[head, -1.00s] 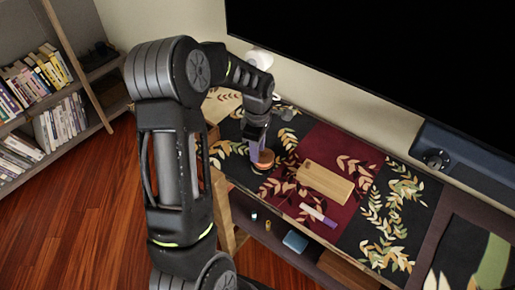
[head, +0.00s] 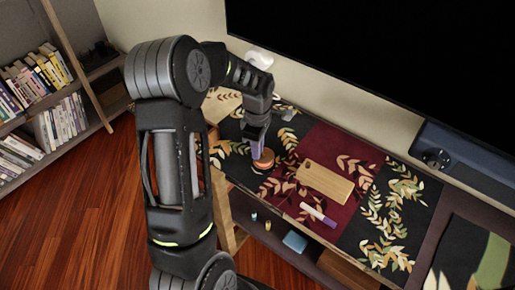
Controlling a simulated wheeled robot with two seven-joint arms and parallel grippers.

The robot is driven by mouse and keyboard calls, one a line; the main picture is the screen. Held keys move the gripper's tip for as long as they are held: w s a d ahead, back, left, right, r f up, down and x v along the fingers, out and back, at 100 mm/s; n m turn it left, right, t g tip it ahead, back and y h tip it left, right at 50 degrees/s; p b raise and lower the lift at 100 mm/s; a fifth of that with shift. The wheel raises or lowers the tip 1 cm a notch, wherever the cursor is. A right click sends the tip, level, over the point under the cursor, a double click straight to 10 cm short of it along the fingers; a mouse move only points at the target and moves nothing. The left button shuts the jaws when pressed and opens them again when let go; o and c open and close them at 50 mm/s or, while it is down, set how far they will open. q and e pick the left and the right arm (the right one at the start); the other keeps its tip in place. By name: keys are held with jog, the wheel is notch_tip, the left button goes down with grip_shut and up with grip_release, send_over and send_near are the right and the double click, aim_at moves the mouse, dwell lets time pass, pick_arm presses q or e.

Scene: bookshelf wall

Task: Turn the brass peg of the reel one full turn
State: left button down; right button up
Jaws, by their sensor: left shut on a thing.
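The reel (head: 264,160) is a small round orange-brown thing with a dark base. It stands on the patterned cloth near the table's front edge. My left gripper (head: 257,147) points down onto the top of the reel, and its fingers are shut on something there. The brass peg is hidden by the fingers, or too small to make out. My right gripper is not in view.
A white object (head: 260,60) stands behind my wrist. A blue box (head: 295,241) sits on the lower shelf. A large black screen (head: 400,65) hangs behind the table.

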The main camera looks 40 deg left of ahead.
aim_at(265, 149)
pick_arm(q)
jog(key=shift+m, duration=0.3)
jog(key=m, duration=0.3)
jog(key=a+m+b, duration=0.1)
jog(key=m, duration=0.1)
jog(key=shift+w, duration=0.4)
jog(key=m, duration=0.3)
jog(key=w+m, duration=0.1)
jog(key=m, duration=0.2)
jog(key=shift+a, duration=0.1)
jog(key=m, duration=0.3)
jog(key=w+m, duration=0.1)
jog(key=m, duration=0.2)
jog(key=shift+w+m+b, duration=0.1)
jog(key=shift+m+b, duration=0.2)
jog(key=shift+b, duration=0.05)
jog(key=m, duration=0.4)
jog(key=d+m, duration=0.1)
jog(key=shift+w+m, duration=0.4)
jog(key=c, duration=1.4)
grip_release()
jog(key=shift+c, duration=0.2)
